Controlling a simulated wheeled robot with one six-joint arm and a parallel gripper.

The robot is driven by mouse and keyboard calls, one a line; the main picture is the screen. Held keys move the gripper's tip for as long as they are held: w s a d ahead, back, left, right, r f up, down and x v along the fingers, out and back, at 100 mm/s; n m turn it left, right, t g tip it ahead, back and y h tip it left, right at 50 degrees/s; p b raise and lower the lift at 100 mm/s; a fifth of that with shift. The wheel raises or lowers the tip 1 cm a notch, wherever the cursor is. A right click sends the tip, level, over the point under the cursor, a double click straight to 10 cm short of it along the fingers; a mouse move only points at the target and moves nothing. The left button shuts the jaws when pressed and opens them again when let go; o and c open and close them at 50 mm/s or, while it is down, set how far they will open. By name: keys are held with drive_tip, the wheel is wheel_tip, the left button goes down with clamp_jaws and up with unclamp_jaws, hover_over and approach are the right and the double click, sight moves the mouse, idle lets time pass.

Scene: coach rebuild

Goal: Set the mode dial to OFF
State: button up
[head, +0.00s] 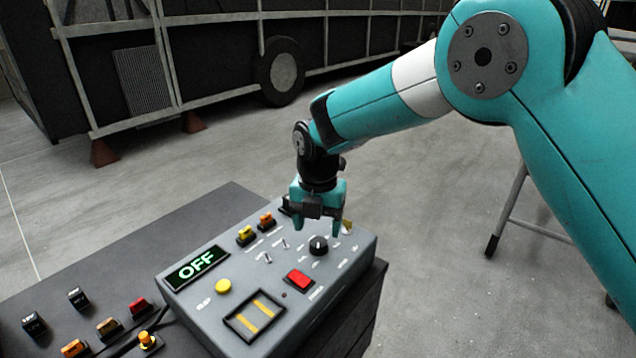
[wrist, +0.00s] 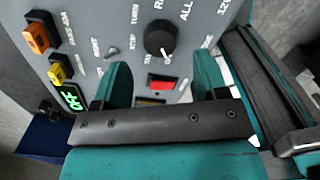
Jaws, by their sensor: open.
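The mode dial (head: 318,245) is a round black knob on the grey control box (head: 215,309). In the wrist view the dial (wrist: 160,38) shows a white pointer mark on its lower edge, with white labels around it. The labels near the pointer are too small or blurred to read surely. My gripper (head: 318,224) is above the dial, pointing down. In the wrist view its fingers (wrist: 160,66) are apart with nothing between them, and the dial lies ahead of the gap. The display (head: 197,268) on the box reads OFF in green.
A red rocker switch (head: 299,280), a yellow button (head: 223,286), small toggles and yellow and orange switches (head: 246,235) crowd the panel. Loose switches (head: 107,327) lie on the dark bench (head: 75,275) to the left. A coach body stands behind.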

sight(321, 243)
wheel_tip(321, 243, up, 13)
drive_tip(key=b, duration=0.1)
drive_tip(key=shift+f, duration=0.1)
drive_tip(key=shift+s, duration=0.1)
drive_tip(key=s+d+r+m+y, duration=0.2)
drive_tip(key=s+d+r+m, duration=0.1)
drive_tip(key=s+d+m, duration=0.9)
drive_tip(key=s+d+f+m+y, duration=0.1)
drive_tip(key=s+m, duration=0.6)
drive_tip(key=s, duration=0.1)
drive_tip(key=s+d+f+m+y, duration=0.1)
drive_tip(key=s+d+f+m, duration=0.1)
drive_tip(key=s+m, duration=0.5)
drive_tip(key=shift+s+d, duration=0.15)
drive_tip(key=shift+s, duration=0.3)
